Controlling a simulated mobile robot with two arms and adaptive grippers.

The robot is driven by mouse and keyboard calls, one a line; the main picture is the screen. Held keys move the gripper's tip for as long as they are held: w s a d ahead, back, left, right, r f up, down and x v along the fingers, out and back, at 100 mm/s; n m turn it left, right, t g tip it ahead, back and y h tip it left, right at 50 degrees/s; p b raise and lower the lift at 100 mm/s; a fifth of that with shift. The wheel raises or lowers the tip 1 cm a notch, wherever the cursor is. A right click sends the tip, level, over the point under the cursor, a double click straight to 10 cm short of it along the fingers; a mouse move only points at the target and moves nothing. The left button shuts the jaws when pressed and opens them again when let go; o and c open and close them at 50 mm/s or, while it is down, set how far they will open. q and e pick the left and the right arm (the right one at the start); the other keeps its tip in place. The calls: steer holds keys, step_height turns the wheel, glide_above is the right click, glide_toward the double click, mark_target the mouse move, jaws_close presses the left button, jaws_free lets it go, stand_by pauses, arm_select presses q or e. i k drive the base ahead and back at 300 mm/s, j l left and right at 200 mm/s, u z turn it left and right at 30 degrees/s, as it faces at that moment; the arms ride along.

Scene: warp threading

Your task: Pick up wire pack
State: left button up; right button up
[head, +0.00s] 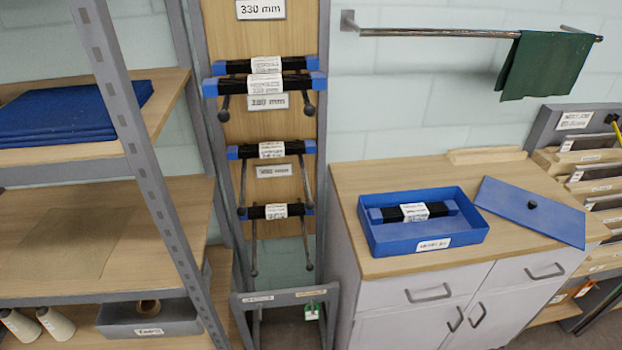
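Several wire packs, black bars with blue ends and white labels, rest on pegs of a tall wooden rack panel. The front upper pack (265,85) overlaps another pack (266,65) just behind and above it. A middle pack (271,150) and a lower pack (275,212) rest below. One more wire pack (414,212) lies inside an open blue tray (424,245) on the cabinet top. Neither of my grippers is in view.
The blue lid (530,211) lies on the cabinet top (390,178), right of the tray. A metal rail (440,32) with a green cloth (543,65) is above. A shelf unit (150,170) with folded blue cloth (70,108) stands left. A slotted rack (590,165) stands right.

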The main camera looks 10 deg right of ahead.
mark_target(417, 211)
steer(key=l+u, duration=0.35)
steer(key=l, duration=1.2)
steer(key=i, duration=0.05)
